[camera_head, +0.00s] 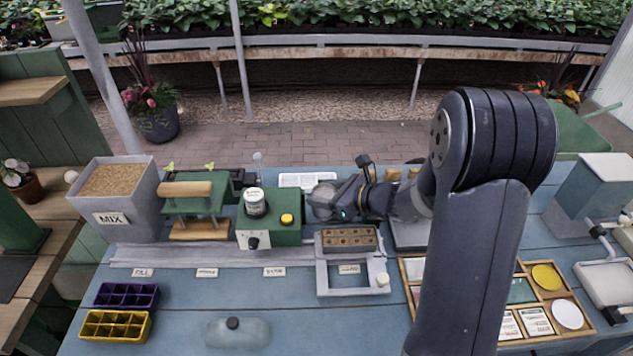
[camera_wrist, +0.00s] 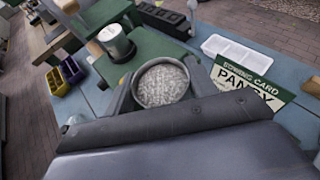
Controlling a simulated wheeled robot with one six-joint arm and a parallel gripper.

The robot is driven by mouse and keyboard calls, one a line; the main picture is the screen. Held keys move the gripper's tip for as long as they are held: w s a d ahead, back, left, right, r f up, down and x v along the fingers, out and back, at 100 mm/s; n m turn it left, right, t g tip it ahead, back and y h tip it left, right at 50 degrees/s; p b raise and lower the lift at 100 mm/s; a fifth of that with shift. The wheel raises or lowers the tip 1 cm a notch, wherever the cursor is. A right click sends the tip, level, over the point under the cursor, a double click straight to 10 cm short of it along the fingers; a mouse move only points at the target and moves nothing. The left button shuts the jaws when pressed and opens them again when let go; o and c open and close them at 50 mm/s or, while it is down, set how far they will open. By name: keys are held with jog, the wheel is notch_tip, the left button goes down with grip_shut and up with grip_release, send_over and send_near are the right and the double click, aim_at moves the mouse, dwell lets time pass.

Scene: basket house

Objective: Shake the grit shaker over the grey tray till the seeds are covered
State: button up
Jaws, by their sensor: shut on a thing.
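My gripper (camera_head: 328,200) is shut on the grit shaker, a round container whose grey speckled round top (camera_wrist: 162,84) shows between the fingers in the wrist view. In the head view the shaker (camera_head: 321,204) is partly hidden by my gripper, and I cannot tell its exact tilt. The grey tray (camera_head: 318,244), with several brown cells, sits on a pale grey frame in the middle of the bench. My gripper is beyond the tray's back edge and to its left. Any seeds or grit in the cells are too small to tell. The wrist view does not show the tray.
A green machine (camera_head: 269,234) with a white-topped jar (camera_head: 255,203) stands left of the tray. A white tray (camera_head: 305,178) lies behind. A grey MIX bin (camera_head: 125,223), purple tray (camera_head: 127,295) and yellow tray (camera_head: 115,326) are left. A PANSY card (camera_wrist: 246,82) stands beside the shaker.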

jog(key=shift+f+b, duration=1.8)
jog(key=shift+f, duration=0.9)
jog(key=shift+d, duration=0.1)
jog(key=d+b, duration=0.1)
jog(key=d, duration=1.3)
dwell(3.5)
